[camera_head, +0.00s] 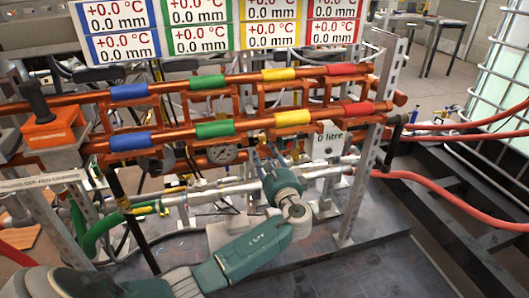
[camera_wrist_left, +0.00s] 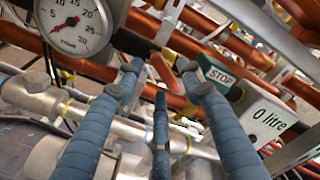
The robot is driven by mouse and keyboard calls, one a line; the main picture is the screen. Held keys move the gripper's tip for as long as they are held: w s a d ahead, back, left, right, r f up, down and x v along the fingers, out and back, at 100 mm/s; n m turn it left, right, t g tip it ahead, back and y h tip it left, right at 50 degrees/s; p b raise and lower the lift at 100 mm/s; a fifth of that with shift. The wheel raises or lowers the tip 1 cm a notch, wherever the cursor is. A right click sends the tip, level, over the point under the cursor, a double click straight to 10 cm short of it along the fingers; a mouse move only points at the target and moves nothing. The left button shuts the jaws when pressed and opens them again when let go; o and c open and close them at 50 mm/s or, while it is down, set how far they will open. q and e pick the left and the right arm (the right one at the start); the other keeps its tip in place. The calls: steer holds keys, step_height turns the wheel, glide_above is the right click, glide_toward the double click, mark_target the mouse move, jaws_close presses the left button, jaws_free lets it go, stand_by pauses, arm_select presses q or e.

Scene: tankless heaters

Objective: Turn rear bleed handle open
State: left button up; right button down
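My left gripper (camera_head: 270,158) reaches up from below to the pipe rack, in front of the lower copper pipe (camera_head: 237,128). In the left wrist view its blue fingers (camera_wrist_left: 160,78) are spread, with a gap between their tips. An orange-red lever-like part (camera_wrist_left: 162,68) shows beyond that gap; I cannot tell whether the fingers touch it. I cannot tell for sure whether this is the rear bleed handle. A green STOP tag (camera_wrist_left: 219,76) hangs just right of the fingers. In the head view the gripper hides the spot behind it. My right gripper is not in view.
A pressure gauge (camera_wrist_left: 75,25) is left of the fingers; a white "0 litre" box (camera_head: 328,140) is right. Silver pipes (camera_head: 225,190) run below the copper pipes. A steel upright (camera_head: 372,140) and red hoses (camera_head: 450,190) stand right. Black levers (camera_head: 36,100) (camera_head: 395,143) flank the rack.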

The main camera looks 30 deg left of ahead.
mark_target(265, 151)
arm_select(q)
steer(key=shift+x, duration=1.7)
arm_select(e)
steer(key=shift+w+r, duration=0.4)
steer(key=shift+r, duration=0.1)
arm_select(q)
jaws_close()
steer(key=shift+f, duration=0.15)
steer(key=n+b, duration=0.3)
steer(key=shift+d+f, duration=0.1)
steer(key=shift+f, duration=0.2)
steer(key=n+b, duration=0.2)
steer(key=shift+n, duration=0.4)
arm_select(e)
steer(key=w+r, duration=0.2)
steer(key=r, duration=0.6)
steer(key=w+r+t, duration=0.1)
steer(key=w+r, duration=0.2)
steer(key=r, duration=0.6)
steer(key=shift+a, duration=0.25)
